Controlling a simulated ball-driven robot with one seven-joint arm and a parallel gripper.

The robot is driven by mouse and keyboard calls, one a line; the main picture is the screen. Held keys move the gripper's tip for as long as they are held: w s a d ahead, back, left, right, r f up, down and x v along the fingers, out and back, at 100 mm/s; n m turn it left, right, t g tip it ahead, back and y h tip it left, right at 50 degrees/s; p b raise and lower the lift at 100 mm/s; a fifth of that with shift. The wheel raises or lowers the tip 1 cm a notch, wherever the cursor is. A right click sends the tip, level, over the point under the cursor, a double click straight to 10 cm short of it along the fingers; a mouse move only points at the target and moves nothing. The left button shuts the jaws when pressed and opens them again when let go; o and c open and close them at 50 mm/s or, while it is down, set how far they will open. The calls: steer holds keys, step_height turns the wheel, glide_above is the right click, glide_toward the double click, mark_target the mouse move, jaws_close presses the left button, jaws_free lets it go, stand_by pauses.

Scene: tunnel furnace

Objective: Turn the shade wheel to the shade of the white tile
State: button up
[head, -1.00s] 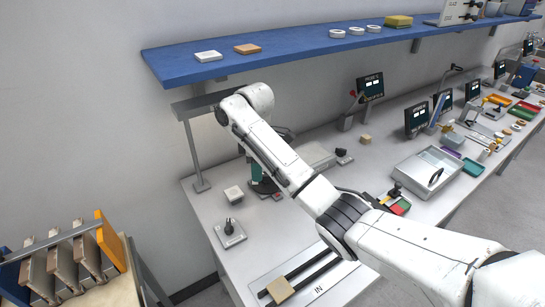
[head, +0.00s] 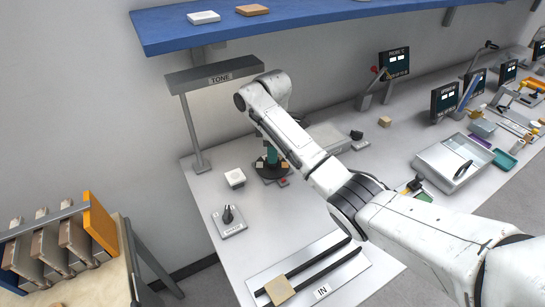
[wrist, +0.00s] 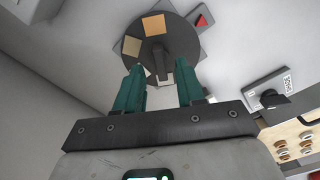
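The shade wheel is a dark round disc (head: 270,174) on the bench under the TONE lamp bar, partly hidden by my arm and gripper. In the wrist view the disc (wrist: 178,38) carries an orange-tan patch and a duller beige patch, with a pale upright piece near its front edge. My gripper (wrist: 160,78) has its teal fingers apart, with the pale piece showing between or just beyond them; contact cannot be told. In the head view my gripper (head: 270,155) is low over the wheel. A white tile on a small block (head: 235,177) stands left of the wheel.
The TONE lamp bar (head: 215,74) and its post stand behind. A blue shelf (head: 290,24) overhangs, holding another white tile (head: 203,17) and a brown one (head: 252,10). A small lever box (head: 229,221) stands in front. An orange-ended rack (head: 99,222) stands left.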

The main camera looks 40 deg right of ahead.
steer(key=shift+f, duration=1.15)
steer(key=shift+c, duration=0.4)
jaws_close()
